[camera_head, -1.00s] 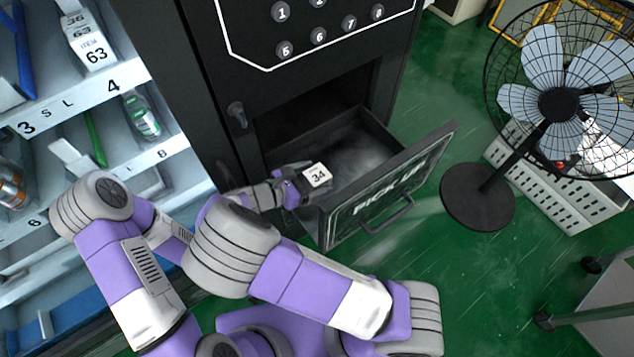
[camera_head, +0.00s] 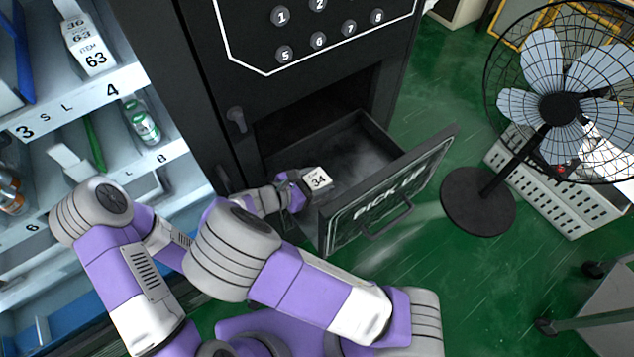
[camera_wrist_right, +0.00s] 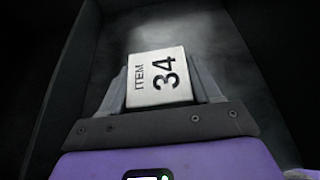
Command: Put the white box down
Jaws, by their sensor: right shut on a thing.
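The white box (camera_head: 318,178), marked 34, is at the near left part of the open pick-up drawer (camera_head: 385,205). My right gripper (camera_head: 298,188) is shut on it; in the right wrist view, the gripper (camera_wrist_right: 160,90) has a finger on each side of the white box (camera_wrist_right: 158,77), whose label reads ITEM 34. The dark drawer floor lies beyond the box. I cannot tell whether the box touches the floor. My left gripper is not in view.
The black vending machine (camera_head: 300,85) with numbered buttons stands behind the drawer. Shelves of goods (camera_head: 90,150) are on the left. A standing fan (camera_head: 558,108) is on the right on the green floor. The drawer front panel with its handle stands close to the gripper.

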